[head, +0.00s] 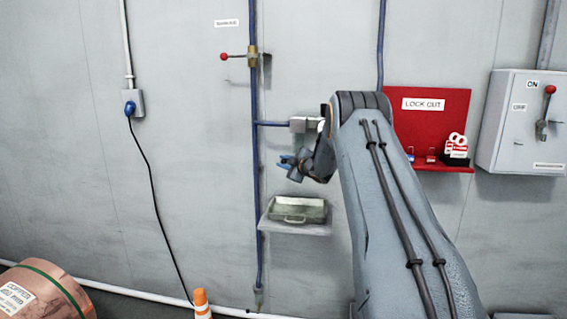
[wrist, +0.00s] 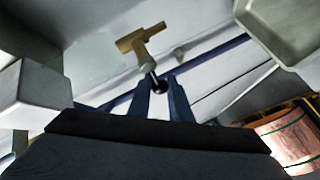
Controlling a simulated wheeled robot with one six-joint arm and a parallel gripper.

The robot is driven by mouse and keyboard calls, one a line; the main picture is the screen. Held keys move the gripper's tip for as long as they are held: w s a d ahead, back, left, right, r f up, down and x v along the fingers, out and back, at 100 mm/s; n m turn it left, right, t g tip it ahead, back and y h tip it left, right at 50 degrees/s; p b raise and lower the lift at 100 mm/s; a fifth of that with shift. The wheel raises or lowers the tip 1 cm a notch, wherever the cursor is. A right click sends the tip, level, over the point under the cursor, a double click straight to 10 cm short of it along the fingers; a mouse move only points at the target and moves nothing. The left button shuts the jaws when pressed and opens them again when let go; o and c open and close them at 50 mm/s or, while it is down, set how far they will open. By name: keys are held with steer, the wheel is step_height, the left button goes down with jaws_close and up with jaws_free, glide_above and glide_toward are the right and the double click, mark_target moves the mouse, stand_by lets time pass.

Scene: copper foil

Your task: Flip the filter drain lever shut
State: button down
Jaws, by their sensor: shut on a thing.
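A brass valve (wrist: 143,38) with a short lever (wrist: 150,66) shows in the wrist view. The lever runs down from the brass body and ends in a dark tip between my fingertips. My gripper (wrist: 160,92) is shut on this lever near its tip. In the head view my gripper (head: 285,161) is near the wall, just right of the vertical blue pipe and above a small tray. The drain valve and lever cannot be made out there.
A red-knobbed lever (head: 236,56) is higher up. A red lockout board (head: 435,118) is at right.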

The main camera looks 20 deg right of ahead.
steer(key=shift+f, duration=0.15)
steer(key=c, duration=1.6)
jaws_free()
steer(key=b+v, duration=0.2)
steer(key=v, duration=0.5)
steer(key=shift+s, duration=0.4)
